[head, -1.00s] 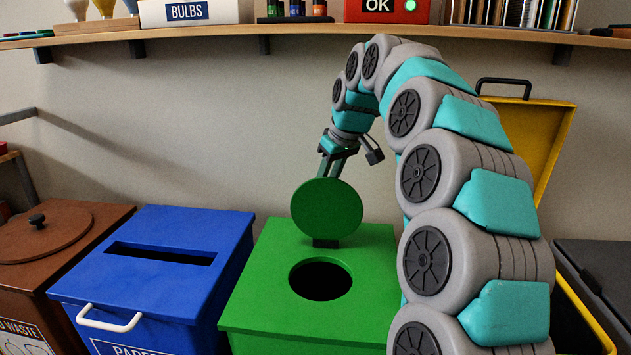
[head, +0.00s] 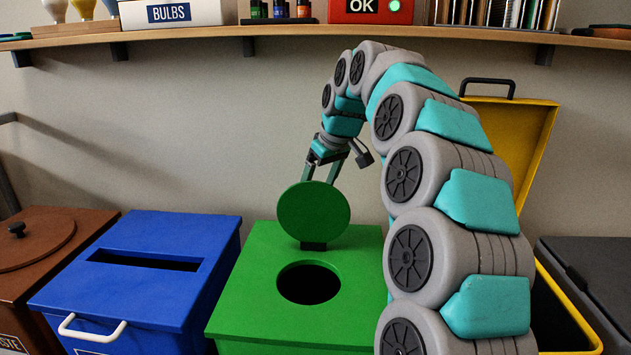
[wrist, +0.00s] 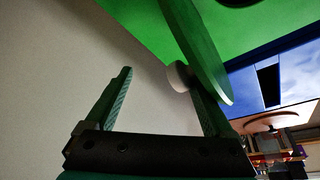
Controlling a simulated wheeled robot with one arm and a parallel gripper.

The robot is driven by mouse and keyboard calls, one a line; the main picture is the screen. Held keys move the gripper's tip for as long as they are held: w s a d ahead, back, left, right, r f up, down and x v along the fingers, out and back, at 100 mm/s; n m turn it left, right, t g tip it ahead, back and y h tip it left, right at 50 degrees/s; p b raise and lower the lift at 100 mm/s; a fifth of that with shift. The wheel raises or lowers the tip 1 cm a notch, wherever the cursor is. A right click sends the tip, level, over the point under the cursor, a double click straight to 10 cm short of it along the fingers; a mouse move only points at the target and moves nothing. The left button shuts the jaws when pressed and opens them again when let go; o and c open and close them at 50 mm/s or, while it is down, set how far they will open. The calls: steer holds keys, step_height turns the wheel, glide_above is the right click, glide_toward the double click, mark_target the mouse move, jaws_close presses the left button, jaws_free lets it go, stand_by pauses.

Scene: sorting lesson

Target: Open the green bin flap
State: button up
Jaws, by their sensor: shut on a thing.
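The green bin (head: 240,290) stands in the middle of the head view, with a round dark hole (head: 308,284) in its top. Its round green flap (head: 313,212) stands upright on a small dark hinge behind the hole, which is uncovered. My gripper (head: 322,172) is above and behind the flap, its fingertips partly hidden by it. In the wrist view, the flap (wrist: 196,48) shows nearly edge-on beside the right finger, with a pale round knob (wrist: 179,77) on its face. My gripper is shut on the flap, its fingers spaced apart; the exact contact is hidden.
A blue bin (head: 120,275) and a brown bin (head: 50,265) stand to the left. A yellow bin with its lid (head: 512,135) raised is behind my arm at the right, beside a dark grey bin (head: 600,275). A wooden shelf (head: 400,30) runs along the wall above.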

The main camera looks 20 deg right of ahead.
steer(key=shift+o, duration=0.6)
steer(key=shift+s+d+f, duration=0.1)
steer(key=shift+d+f, duration=0.2)
steer(key=shift+f, duration=0.4)
steer(key=shift+r, duration=0.15)
steer(key=shift+a+r, duration=0.15)
steer(key=shift+r, duration=0.1)
steer(key=v, duration=0.7)
steer(key=shift+r, duration=0.5)
steer(key=shift+a, duration=0.1)
